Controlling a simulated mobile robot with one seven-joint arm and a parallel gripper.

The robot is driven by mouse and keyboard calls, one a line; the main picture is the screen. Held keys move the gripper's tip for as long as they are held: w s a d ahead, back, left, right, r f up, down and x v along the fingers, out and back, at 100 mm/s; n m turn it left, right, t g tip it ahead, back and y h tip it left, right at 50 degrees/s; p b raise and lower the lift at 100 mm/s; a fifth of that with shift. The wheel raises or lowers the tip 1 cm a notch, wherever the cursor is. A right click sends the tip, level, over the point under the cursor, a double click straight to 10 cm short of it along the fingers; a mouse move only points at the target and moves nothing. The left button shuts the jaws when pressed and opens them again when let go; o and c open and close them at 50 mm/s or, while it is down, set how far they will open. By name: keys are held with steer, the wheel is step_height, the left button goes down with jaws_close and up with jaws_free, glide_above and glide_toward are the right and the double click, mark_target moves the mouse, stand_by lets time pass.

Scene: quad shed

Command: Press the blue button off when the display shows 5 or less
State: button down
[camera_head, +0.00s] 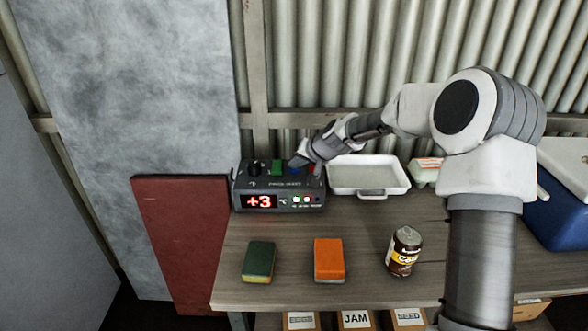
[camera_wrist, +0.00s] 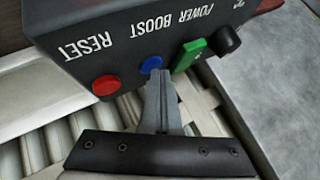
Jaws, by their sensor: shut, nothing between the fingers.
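A dark control box (camera_head: 243,182) stands at the back left of the bench. Its red display (camera_head: 259,202) reads +3. In the wrist view the blue button (camera_wrist: 150,65), by the word BOOST, lies between a red button (camera_wrist: 106,86) by RESET and a green switch (camera_wrist: 189,54) by POWER. A black knob (camera_wrist: 228,40) is at the end of the row. My gripper (camera_wrist: 160,76) is shut and empty, its tips right at the blue button and partly overlapping its edge. I cannot tell whether they touch it. In the head view my gripper (camera_head: 296,162) is over the box's top right.
A white tray (camera_head: 368,192) is right of the box. A green sponge (camera_head: 258,262), an orange sponge (camera_head: 329,259) and a can (camera_head: 404,251) stand towards the front. A blue cooler (camera_head: 565,215) is at far right. A corrugated wall rises behind.

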mark_target(296, 172)
steer(key=shift+r+p, duration=0.4)
steer(key=shift+r, duration=0.45)
steer(key=shift+r+p, duration=1.5)
steer(key=shift+r, duration=1)
steer(key=shift+s+r, duration=0.1)
